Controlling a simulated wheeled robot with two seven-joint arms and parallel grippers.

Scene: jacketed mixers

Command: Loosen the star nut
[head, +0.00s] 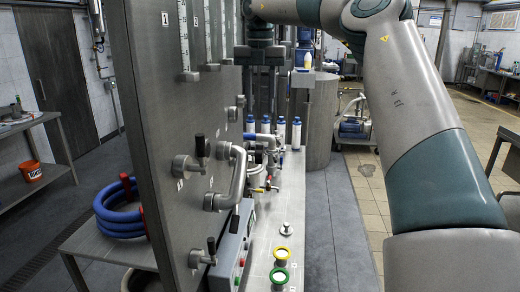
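My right arm comes in from the upper right and bends over to the far end of the steel bench. My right gripper (262,56) points down there, beside the tall steel panel. It is small and dark against grey metal parts, so its finger gap and anything between the fingers are unclear. I cannot make out a star nut for certain; the spot under the gripper is too small and cluttered. A small metal knob (287,231) stands on the near part of the bench, well away from the gripper. My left gripper is not in view.
The steel panel (152,120) carries levers and a bent pipe handle (238,175). Several blue-capped bottles (296,133) stand on the bench, with yellow (284,248) and green (269,274) rings nearer. A grey cylinder (320,125) stands beyond.

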